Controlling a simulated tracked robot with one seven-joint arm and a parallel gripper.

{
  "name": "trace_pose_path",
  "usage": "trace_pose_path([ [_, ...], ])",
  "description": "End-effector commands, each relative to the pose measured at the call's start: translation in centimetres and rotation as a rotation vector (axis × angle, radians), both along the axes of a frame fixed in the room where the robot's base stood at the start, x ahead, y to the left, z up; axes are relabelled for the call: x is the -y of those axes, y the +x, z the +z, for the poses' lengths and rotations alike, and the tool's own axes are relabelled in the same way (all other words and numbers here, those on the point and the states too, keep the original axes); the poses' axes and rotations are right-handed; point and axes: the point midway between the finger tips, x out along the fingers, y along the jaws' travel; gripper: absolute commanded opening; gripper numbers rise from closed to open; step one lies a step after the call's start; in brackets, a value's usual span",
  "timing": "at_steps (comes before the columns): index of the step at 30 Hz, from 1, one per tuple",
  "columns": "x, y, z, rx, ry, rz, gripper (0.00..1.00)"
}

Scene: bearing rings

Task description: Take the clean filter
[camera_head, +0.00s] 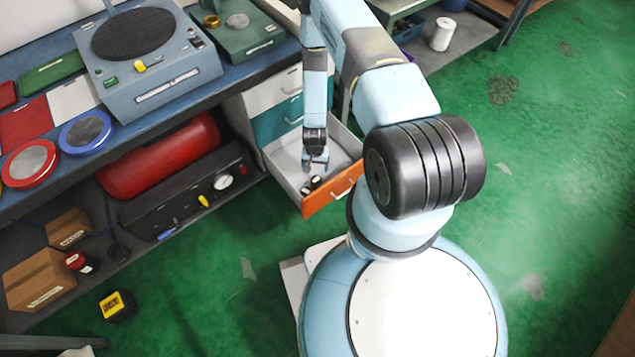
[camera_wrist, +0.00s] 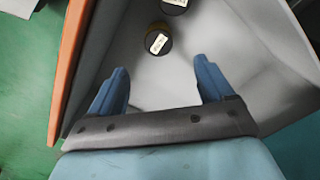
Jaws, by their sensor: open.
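Two small dark cylinders with white labels lie in the open drawer (camera_head: 285,163); I cannot read the labels, so I cannot tell which is the clean filter. One cylinder (camera_wrist: 150,32) is just beyond my fingertips in the wrist view; the other (camera_wrist: 174,3) is cut by the top edge. In the head view the pair (camera_head: 306,189) sits near the orange drawer front (camera_head: 332,196). My gripper (camera_wrist: 160,68) is open and empty, its blue fingers apart over the pale drawer floor. It also shows in the head view (camera_head: 315,165), reaching down inside the drawer.
The drawer walls surround my gripper closely. A blue workbench (camera_head: 230,75) with a grey machine (camera_head: 150,65) is at the left, above a red tank (camera_head: 165,155). A white cylinder (camera_head: 441,34) stands on a low shelf at upper right. Green floor is open at right.

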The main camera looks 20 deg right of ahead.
Motion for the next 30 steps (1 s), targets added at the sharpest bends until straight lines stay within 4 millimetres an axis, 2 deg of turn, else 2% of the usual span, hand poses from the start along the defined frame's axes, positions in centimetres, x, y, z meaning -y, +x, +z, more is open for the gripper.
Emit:
trace_pose_path([
  [12,0.0,0.0,-6.1,-0.001,0.0,-0.001,0.81],
  [16,0.0,0.0,-7.4,-0.001,0.0,0.0,0.81],
  [23,0.1,0.1,-8.5,0.0,0.0,0.0,0.81],
  [30,0.5,0.5,-11.5,-0.001,0.0,-0.002,0.81],
])
